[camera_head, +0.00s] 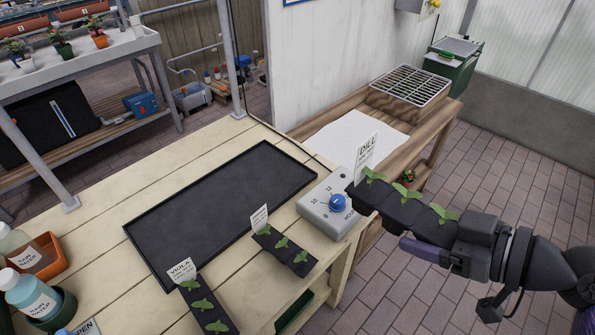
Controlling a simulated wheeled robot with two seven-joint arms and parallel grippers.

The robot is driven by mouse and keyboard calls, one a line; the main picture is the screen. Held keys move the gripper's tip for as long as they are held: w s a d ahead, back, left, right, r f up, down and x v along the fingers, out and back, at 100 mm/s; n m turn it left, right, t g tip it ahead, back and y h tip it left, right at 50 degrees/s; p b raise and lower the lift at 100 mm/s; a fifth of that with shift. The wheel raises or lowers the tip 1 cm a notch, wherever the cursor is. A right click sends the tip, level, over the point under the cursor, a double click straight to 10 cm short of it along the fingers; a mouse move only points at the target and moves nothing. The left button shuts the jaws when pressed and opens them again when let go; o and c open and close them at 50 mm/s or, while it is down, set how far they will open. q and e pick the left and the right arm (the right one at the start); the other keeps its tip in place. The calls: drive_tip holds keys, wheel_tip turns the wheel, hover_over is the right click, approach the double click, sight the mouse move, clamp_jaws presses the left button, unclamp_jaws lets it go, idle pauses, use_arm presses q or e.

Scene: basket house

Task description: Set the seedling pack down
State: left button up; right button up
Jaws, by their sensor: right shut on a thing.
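A dark seedling pack labelled DILL (388,199), with several small green sprouts, is held at the right of the head view. My right gripper (440,240) is shut on its near right end; the pack is beyond the table's right edge, its far end close to the grey dial box. Its height above the table is hard to tell. Two other packs rest on the wooden table: one labelled VIOLA (209,309) at the front, and a shorter one (289,254) with a white tag. A black tray (222,205) lies empty behind them. My left gripper is out of view.
A grey timer box with a blue knob (328,205) sits at the table's right edge. A lower wooden bench (352,140) with a wire-topped crate (410,85) stands behind.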

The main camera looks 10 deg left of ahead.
drive_tip(key=w+a+f+m+t, duration=0.1)
drive_tip(key=w+a+f, duration=0.2)
drive_tip(key=a+f, duration=0.3)
drive_tip(key=s+a+f, duration=0.1)
drive_tip(key=a+f, duration=0.3)
drive_tip(key=a, duration=0.5)
drive_tip(key=s+a+f+n+g, duration=0.1)
drive_tip(key=s+a+f, duration=0.1)
drive_tip(key=a+f, duration=0.3)
drive_tip(key=a, duration=0.4)
drive_tip(key=shift+f, duration=0.2)
drive_tip(key=shift+s+d, duration=0.1)
